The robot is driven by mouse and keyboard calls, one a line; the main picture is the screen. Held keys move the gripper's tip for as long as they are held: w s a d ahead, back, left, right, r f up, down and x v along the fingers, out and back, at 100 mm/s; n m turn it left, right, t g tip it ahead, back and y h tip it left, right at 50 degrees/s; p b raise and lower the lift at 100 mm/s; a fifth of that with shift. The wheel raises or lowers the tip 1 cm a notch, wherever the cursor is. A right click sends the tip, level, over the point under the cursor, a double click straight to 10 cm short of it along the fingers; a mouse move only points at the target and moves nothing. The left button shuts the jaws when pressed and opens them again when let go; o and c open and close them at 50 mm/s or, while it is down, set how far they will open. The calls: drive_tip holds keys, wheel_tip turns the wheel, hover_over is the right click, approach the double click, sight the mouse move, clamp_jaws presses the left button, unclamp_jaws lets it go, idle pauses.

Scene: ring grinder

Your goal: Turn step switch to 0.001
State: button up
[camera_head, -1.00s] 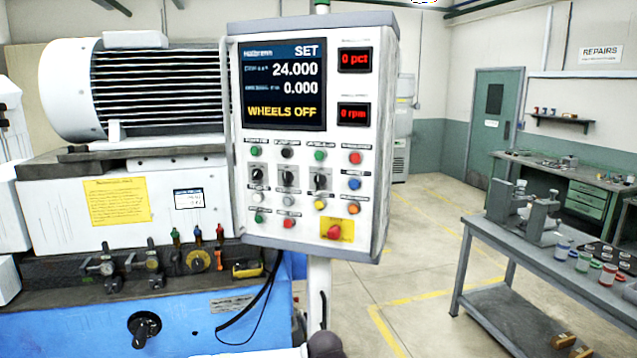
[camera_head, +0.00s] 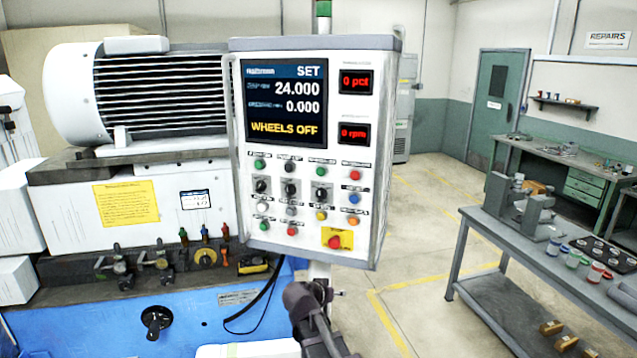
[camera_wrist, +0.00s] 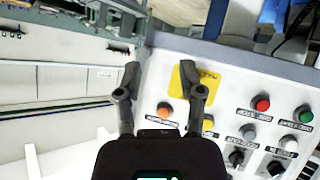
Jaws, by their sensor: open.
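The control panel (camera_head: 386,150) carries a row of black rotary switches: left (camera_head: 262,186), middle (camera_head: 291,188) and right (camera_head: 320,191). Their labels are too small to read, so I cannot tell which is the step switch. Two black switches also show in the wrist view, one (camera_wrist: 236,158) beside another (camera_wrist: 275,168), at the lower right. My gripper (camera_wrist: 165,82) is open and empty, its fingers before the panel's edge near the yellow plate (camera_wrist: 186,76). It is apart from the switches. In the head view the dark end of my arm is below the panel.
Coloured push buttons surround the switches, with a red stop button (camera_head: 334,242) below right. The display (camera_head: 285,100) reads SET, 24.000, 0.000 and WHEELS OFF. The grinder (camera_head: 130,205) stands left of the panel. A grey workbench (camera_head: 490,232) stands right, with open floor between.

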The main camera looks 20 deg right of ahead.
drive_tip(key=w+a+r+t+h+p, duration=0.1)
drive_tip(key=w+r+t+p, duration=0.15)
drive_tip(key=r, duration=0.25)
drive_tip(key=w+a+r+t+p, duration=0.1)
drive_tip(key=w+r+p, duration=0.15)
drive_tip(key=r, duration=0.35)
drive_tip(key=t+p, duration=0.4)
approach(319, 195)
drive_tip(key=v, duration=0.4)
drive_tip(key=shift+s+f, duration=0.1)
drive_tip(key=shift+s, duration=0.2)
drive_tip(key=x, duration=1.4)
drive_tip(key=shift+a, duration=0.1)
clamp_jaws()
